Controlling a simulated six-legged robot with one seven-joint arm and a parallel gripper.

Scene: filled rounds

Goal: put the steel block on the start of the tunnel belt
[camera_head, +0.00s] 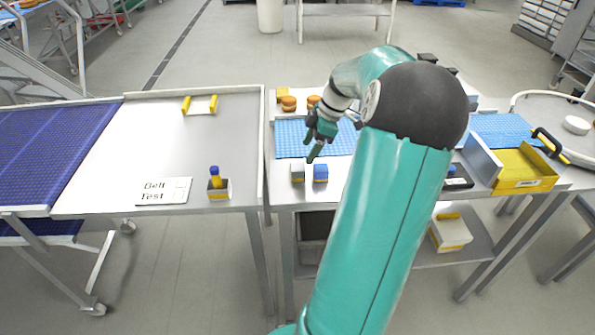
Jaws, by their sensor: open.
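A small silver-grey block (297,173), which looks like the steel block, stands at the front of the right table. A blue block (320,173) with a pale top stands close on its right. My gripper (313,148) is open above and slightly behind these two blocks, its fingers pointing down, with nothing seen between them. A blue belt (45,140) runs along the far left, beside a bare metal table (140,140). No tunnel shows over the visible part of the belt. My arm hides the middle of the right table.
A "Belt Test" sign (164,191), a small holder with a blue-and-yellow item (218,184) and a yellow-ended bracket (200,105) are on the metal table. A blue mat (290,138), round orange-brown items (289,103) and a yellow bin (524,172) are on the right table.

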